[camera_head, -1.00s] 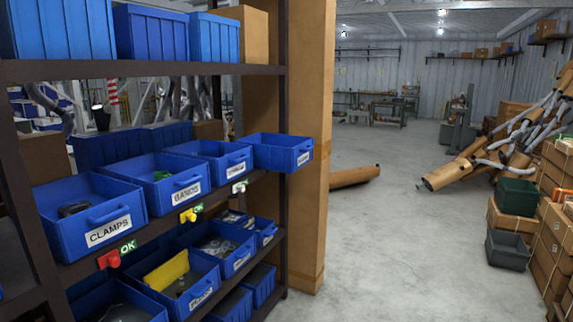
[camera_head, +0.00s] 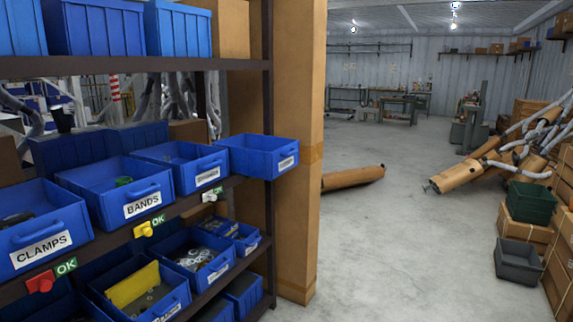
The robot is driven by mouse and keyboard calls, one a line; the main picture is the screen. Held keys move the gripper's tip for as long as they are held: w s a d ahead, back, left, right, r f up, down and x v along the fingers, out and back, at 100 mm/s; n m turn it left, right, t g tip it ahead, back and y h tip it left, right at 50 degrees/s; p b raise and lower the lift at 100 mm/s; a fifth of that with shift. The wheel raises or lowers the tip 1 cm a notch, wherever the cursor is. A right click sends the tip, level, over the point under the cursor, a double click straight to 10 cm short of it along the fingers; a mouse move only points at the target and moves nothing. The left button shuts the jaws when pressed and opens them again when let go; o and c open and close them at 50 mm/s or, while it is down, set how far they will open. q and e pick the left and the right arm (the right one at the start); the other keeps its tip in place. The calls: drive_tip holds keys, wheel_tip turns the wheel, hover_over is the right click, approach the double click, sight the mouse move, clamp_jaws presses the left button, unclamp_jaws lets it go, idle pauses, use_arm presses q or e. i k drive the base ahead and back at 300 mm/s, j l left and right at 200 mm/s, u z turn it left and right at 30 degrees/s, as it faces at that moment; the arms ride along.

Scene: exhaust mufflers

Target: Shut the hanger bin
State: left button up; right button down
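A row of blue bins stands on the middle shelf. The nearest is labelled CLAMPS (camera_head: 38,235), then BANDS (camera_head: 105,197), then a third bin (camera_head: 180,165) with a label too blurred to read. The bin at the far right end (camera_head: 262,152) juts out past its neighbours and over the shelf's front edge. Its label is too small to read, so I cannot tell for certain which one is the hanger bin. Neither of my grippers is in view.
The shelf rack (camera_head: 268,90) ends beside a tan post (camera_head: 302,110). A lower row holds more blue bins, one with a yellow item (camera_head: 132,284). Open concrete floor (camera_head: 385,250) lies right of the post. Boxes and a dark grey bin (camera_head: 518,262) stand far right.

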sight(263, 156)
drive_tip(key=z, duration=1.1)
drive_tip(key=i+j+z, duration=0.1)
drive_tip(key=z, duration=1)
drive_tip(key=j+z, duration=0.1)
drive_tip(key=z, duration=1)
drive_tip(key=j+z, duration=0.1)
drive_tip(key=z, duration=1)
drive_tip(key=k+j+z, duration=0.2)
drive_tip(key=z, duration=0.85)
drive_tip(key=k+j+u, duration=0.1)
drive_tip(key=k+u, duration=0.15)
drive_tip(key=k, duration=0.15)
drive_tip(key=k+u, duration=0.15)
drive_tip(key=u, duration=0.3)
drive_tip(key=k+u, duration=0.1)
drive_tip(key=u, duration=0.35)
drive_tip(key=k+u, duration=0.15)
drive_tip(key=u, duration=0.3)
drive_tip(key=k+u, duration=0.15)
drive_tip(key=u, duration=0.25)
drive_tip(key=j, duration=0.05)
